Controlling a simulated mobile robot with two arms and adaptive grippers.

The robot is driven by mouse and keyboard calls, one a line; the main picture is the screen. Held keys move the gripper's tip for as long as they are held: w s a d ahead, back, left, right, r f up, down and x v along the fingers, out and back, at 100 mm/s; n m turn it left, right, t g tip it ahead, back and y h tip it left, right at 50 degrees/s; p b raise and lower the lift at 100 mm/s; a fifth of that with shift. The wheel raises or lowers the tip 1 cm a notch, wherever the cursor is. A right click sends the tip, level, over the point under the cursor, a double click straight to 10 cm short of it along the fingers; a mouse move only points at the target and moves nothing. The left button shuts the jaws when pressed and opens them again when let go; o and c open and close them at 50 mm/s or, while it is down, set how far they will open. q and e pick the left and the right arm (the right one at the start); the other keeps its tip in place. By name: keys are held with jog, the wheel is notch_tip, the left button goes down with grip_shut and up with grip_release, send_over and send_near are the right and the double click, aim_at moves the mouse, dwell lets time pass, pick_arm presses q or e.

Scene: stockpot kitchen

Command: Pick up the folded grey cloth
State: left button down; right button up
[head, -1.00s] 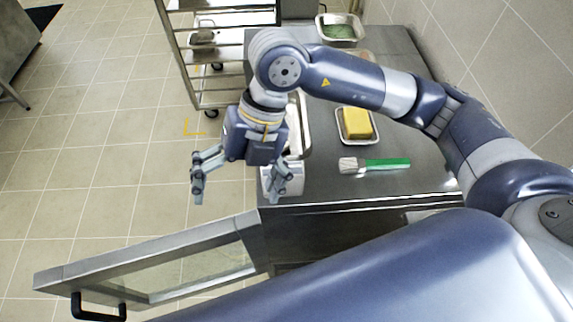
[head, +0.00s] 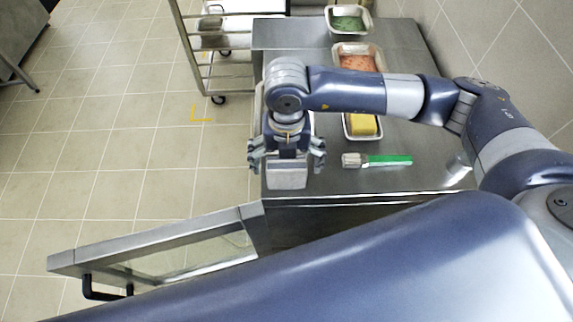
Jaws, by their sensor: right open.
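The folded grey cloth (head: 287,178) is a small pale grey block at the left front corner of the steel counter. Its far part is hidden under my right gripper. My right gripper (head: 287,165) is open above the cloth, with one finger to the left of it and one to the right. I cannot tell whether the fingers touch the cloth. My left gripper is out of view.
On the steel counter (head: 420,178) lie a green-handled brush (head: 385,160) and trays with a yellow block (head: 362,125), pinkish food (head: 357,60) and green food (head: 347,23). An open glazed door (head: 160,255) juts out at front left. A rack (head: 196,60) stands behind.

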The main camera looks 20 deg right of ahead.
jog(key=shift+f, duration=1.2)
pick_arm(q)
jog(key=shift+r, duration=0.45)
pick_arm(e)
jog(key=c, duration=1.3)
jog(key=shift+o, duration=0.2)
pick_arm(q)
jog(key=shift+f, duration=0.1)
pick_arm(e)
jog(key=shift+r, duration=0.15)
jog(key=shift+r, duration=0.2)
jog(key=r+b, duration=0.2)
jog(key=shift+s+a+r, duration=0.1)
jog(key=shift+a+r, duration=0.25)
pick_arm(q)
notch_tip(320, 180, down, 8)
jog(key=b, duration=0.5)
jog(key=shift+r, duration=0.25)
pick_arm(e)
jog(key=s+a+r, duration=0.1)
jog(key=s+a, duration=0.2)
jog(key=a, duration=1.2)
jog(key=shift+r, duration=0.35)
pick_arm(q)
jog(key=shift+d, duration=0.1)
pick_arm(e)
jog(key=shift+s, duration=0.1)
